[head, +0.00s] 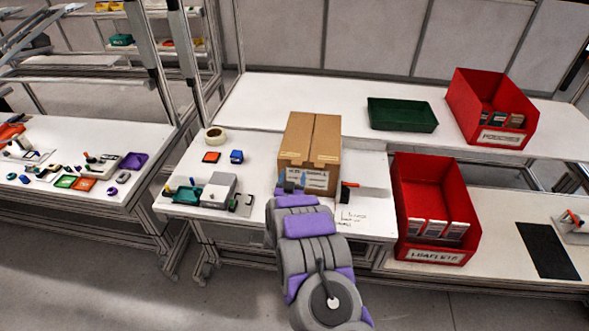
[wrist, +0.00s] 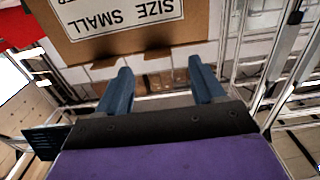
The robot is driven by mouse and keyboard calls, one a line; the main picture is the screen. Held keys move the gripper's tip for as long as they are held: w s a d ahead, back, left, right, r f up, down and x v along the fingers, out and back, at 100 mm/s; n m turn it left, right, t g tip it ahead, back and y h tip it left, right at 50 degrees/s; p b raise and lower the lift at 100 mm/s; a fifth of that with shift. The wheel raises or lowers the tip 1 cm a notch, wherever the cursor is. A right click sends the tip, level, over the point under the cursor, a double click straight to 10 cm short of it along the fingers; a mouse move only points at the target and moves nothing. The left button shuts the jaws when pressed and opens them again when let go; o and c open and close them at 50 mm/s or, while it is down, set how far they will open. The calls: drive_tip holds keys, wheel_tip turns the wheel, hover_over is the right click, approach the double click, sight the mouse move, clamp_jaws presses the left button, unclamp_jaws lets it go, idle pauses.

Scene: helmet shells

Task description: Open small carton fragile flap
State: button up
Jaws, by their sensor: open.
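A brown cardboard carton (head: 311,143) stands on the white workbench, its top flaps lying closed with a seam down the middle. A white label is on its near face. In the wrist view the carton (wrist: 185,40) fills the top, and its label (wrist: 118,17) reads "SIZE SMALL" upside down. My gripper (head: 290,182) is in front of the carton's near face in the head view. In the wrist view its two blue-grey fingers (wrist: 158,82) are apart with nothing between them, close to the carton's edge. I cannot tell whether they touch it. No "fragile" marking is readable.
A red bin (head: 435,205) stands right of the carton, and another red bin (head: 490,108) is at the back right. A green tray (head: 402,115) lies behind. A tape roll (head: 215,135) and a grey device (head: 219,190) are on the left.

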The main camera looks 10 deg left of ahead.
sight(296, 165)
drive_tip(key=w, duration=0.4)
drive_tip(key=shift+d+r, duration=0.15)
drive_tip(key=shift+d, duration=0.15)
drive_tip(key=shift+w, duration=0.45)
clamp_jaws()
